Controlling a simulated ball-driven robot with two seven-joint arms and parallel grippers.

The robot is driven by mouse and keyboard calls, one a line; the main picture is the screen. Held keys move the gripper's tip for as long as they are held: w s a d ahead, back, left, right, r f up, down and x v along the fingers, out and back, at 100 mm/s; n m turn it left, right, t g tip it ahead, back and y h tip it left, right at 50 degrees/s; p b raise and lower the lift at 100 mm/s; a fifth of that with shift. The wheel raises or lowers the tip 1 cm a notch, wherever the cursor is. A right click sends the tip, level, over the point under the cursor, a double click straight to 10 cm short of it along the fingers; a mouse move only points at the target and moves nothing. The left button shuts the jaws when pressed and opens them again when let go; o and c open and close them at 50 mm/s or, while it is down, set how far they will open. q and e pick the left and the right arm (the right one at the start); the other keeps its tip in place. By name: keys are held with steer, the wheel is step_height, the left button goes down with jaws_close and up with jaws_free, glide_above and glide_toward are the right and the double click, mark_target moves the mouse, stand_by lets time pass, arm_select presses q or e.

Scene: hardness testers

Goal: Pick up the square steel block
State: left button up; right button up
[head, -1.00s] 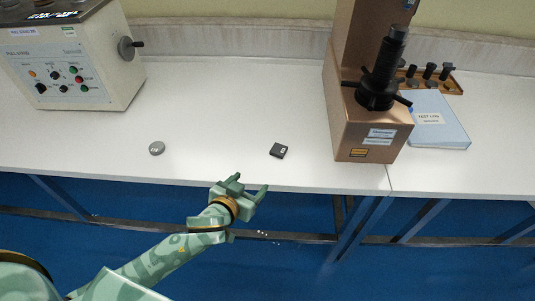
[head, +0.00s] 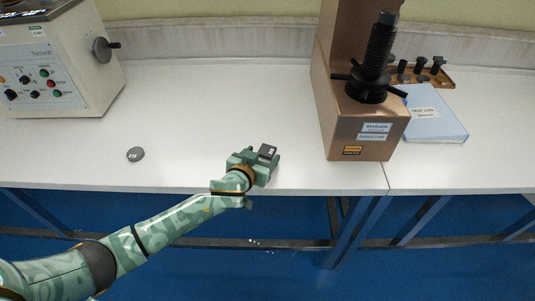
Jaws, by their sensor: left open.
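The square steel block (head: 267,151) is small and dark with a light label on top. It lies on the white bench in the head view, near the front edge and right of the middle. My left gripper (head: 261,157) is open, with its green fingers around or just over the block; part of the block is hidden by them. I cannot tell whether the fingers touch it. My right gripper is not in view.
A round grey disc (head: 135,154) lies on the white bench (head: 210,100) to the left. A brown hardness tester (head: 362,132) stands to the right, with a blue folder (head: 436,122) and a wooden rack (head: 436,79) beyond it. A control-panel machine (head: 84,77) stands far left.

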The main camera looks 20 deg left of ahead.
arm_select(q)
steer(key=shift+x, duration=1.05)
steer(key=shift+s, duration=0.1)
steer(key=c, duration=1.3)
